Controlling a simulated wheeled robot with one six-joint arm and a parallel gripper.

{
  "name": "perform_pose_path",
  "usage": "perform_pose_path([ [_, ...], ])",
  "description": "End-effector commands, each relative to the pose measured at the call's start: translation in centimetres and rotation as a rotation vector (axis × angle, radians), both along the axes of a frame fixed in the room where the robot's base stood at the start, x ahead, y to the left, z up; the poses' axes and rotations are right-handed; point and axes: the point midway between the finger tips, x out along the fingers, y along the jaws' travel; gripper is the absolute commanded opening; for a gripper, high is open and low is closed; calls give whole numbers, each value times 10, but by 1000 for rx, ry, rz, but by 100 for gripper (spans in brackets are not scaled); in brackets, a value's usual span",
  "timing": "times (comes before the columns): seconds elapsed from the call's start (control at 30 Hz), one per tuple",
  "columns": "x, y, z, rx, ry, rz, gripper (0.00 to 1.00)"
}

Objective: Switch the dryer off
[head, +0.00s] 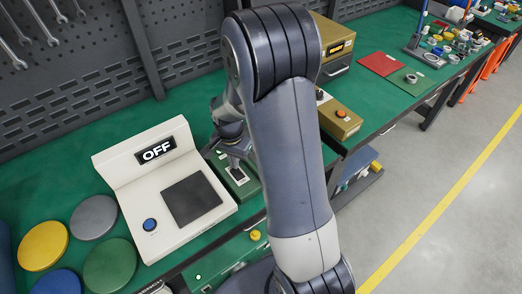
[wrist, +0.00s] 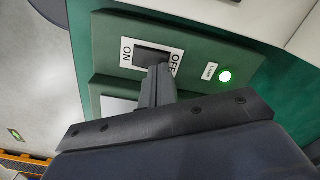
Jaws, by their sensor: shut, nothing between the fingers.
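A green control box (head: 243,184) sits on the bench to the right of a white device. Its white switch plate (wrist: 127,56) carries the words ON and OFF, with a dark rocker switch (wrist: 148,57) between them. A lamp (wrist: 224,76) beside the plate is lit green. My gripper (wrist: 159,70) is shut and empty, its fingertips over the plate near the OFF end of the rocker. I cannot tell whether they touch it, and they hide part of it. In the head view my gripper (head: 235,162) is just above the box, partly behind my arm.
The white device (head: 130,160) shows OFF on its display (head: 156,151) and has a blue button (head: 150,225) and a dark pad (head: 192,201). Coloured discs (head: 94,217) lie left of it. A yellowish box with an orange button (head: 341,114) stands to the right.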

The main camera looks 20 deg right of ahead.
Motion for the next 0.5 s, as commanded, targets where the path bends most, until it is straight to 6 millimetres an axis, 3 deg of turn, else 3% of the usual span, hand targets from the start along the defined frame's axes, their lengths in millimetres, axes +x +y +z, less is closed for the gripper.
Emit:
perform_pose_path([
  [0.5, 0, 0, -9, 0, 0, 0, 0],
])
